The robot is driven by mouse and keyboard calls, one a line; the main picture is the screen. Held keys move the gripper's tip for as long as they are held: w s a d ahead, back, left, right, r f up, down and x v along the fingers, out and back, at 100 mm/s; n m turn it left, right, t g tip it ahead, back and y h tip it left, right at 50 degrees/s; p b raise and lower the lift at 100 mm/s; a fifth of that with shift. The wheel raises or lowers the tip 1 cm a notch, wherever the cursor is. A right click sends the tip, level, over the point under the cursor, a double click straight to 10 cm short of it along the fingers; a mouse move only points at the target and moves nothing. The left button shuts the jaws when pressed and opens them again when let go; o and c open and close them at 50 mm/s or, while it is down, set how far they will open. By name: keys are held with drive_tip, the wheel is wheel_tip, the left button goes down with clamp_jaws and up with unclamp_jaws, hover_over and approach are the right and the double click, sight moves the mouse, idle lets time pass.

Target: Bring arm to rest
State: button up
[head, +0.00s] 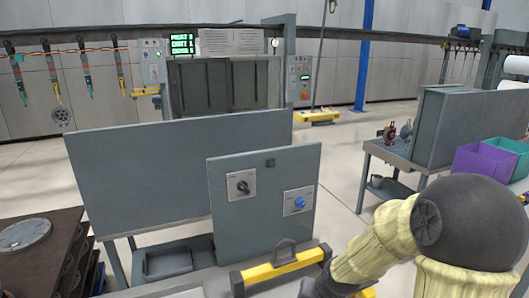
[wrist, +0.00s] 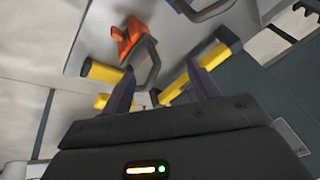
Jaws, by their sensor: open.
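My arm, cream with a dark round elbow, reaches in from the lower right of the head view and bends down toward the bottom edge. My gripper (wrist: 163,84) shows in the wrist view with its two dark fingers apart, and I see nothing held between them. A yellow bar with a dark handle (head: 284,261) lies below the panel in the head view, just left of my forearm. Yellow pieces (wrist: 103,73) and a dark loop handle (wrist: 147,62) show beyond the fingertips in the wrist view; whether they touch is unclear. The fingertips are hidden in the head view.
A grey panel with two switches (head: 265,195) stands behind the yellow bar. An orange object (wrist: 128,36) lies near the loop handle. A dark rack (head: 45,245) stands left; a bench with purple (head: 485,163) and teal bins stands right. Open floor (head: 340,165) lies behind.

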drive_tip(key=s+d+r+n+g+h+b, duration=0.1)
drive_tip(key=s+d+r+n, duration=0.1)
drive_tip(key=s, duration=1)
drive_tip(key=shift+d+r+n+g, duration=0.25)
drive_tip(key=shift+r+n+g, duration=0.15)
drive_tip(key=shift+r, duration=0.15)
